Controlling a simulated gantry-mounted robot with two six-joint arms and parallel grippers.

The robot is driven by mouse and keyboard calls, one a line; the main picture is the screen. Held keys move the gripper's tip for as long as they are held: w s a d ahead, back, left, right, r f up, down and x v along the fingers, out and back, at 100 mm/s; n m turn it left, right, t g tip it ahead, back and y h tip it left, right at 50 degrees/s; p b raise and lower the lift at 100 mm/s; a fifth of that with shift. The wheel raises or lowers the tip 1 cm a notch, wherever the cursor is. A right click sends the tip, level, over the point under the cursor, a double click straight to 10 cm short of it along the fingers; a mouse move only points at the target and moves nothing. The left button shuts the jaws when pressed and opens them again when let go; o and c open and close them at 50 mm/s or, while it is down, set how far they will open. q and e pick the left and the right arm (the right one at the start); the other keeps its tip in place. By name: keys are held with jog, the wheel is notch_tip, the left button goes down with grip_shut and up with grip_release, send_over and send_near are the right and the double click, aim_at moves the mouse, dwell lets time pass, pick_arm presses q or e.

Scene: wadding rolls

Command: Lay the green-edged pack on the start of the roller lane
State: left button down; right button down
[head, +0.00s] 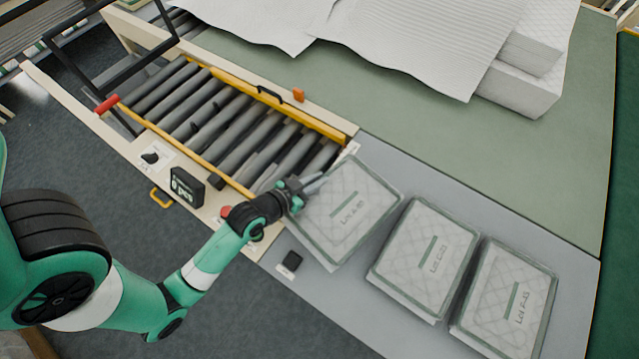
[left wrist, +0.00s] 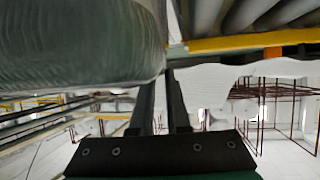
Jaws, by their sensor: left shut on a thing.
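A clear-wrapped white quilted pack with green edges (head: 348,212) is at the right end of the roller lane (head: 235,122), tilted relative to the other packs. My left gripper (head: 306,190) is shut on its left edge. In the left wrist view the pack (left wrist: 75,45) fills the upper left, beside the dark gripper fingers (left wrist: 168,85). The lane's rollers and yellow rail (left wrist: 250,42) show at the upper right there. Two similar packs, a middle one (head: 425,258) and a right one (head: 507,300), lie on the grey table. My right gripper is not in view.
White wadding sheets (head: 400,40) lie on the green table top (head: 540,125) at the back. A small black box (head: 187,187) and a red button (head: 226,211) are on the lane's near side. A black item (head: 291,262) lies on the grey table's near edge.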

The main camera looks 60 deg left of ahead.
pick_arm(q)
jog(key=f, duration=0.1)
jog(key=w+f+b, duration=0.1)
jog(key=f, duration=0.1)
jog(key=shift+a, duration=0.2)
jog(key=shift+f, duration=0.4)
jog(key=c, duration=0.9)
grip_release()
jog(key=shift+f, duration=0.25)
jog(key=p+v, duration=0.1)
jog(key=v, duration=1.1)
jog(key=shift+w, duration=0.1)
